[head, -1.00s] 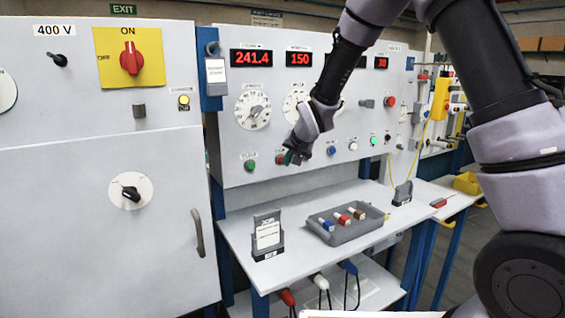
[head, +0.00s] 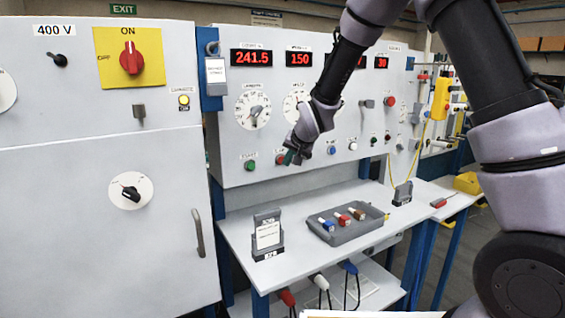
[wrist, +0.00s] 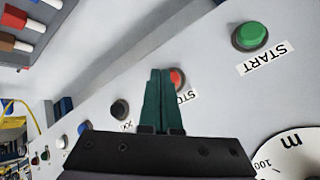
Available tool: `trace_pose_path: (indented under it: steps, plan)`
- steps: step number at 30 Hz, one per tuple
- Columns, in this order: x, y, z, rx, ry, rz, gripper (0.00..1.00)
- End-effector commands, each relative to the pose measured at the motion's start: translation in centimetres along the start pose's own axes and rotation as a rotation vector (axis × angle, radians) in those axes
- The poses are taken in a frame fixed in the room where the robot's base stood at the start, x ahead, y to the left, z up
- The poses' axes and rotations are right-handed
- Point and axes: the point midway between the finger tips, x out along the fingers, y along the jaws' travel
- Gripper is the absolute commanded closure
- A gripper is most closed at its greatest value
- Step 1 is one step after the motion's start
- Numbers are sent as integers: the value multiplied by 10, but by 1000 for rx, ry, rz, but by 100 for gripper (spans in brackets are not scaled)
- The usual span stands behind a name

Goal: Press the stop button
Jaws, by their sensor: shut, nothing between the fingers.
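The red stop button (wrist: 178,79) sits on the white panel in the wrist view, with its label partly hidden by my gripper. In the head view the red stop button (head: 281,160) shows just left of my fingertips. My gripper (wrist: 160,71) is shut and empty, its green fingers side by side. The fingertips overlap the button's left side in the wrist view; I cannot tell whether they touch it. My gripper also shows at the panel in the head view (head: 290,157).
The green start button (wrist: 250,36) is beside the stop button. A black button (wrist: 120,109) is on the other side. Dials and red displays (head: 251,58) are above. Below, the bench holds a grey tray (head: 345,236) with plugs and a card stand (head: 267,236).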

Motion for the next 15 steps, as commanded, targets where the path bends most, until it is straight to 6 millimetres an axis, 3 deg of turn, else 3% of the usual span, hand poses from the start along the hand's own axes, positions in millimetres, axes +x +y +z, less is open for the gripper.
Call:
trace_pose_path:
  steps: [15]
  plan:
    - [-8,6,6,1,-1,1,100]
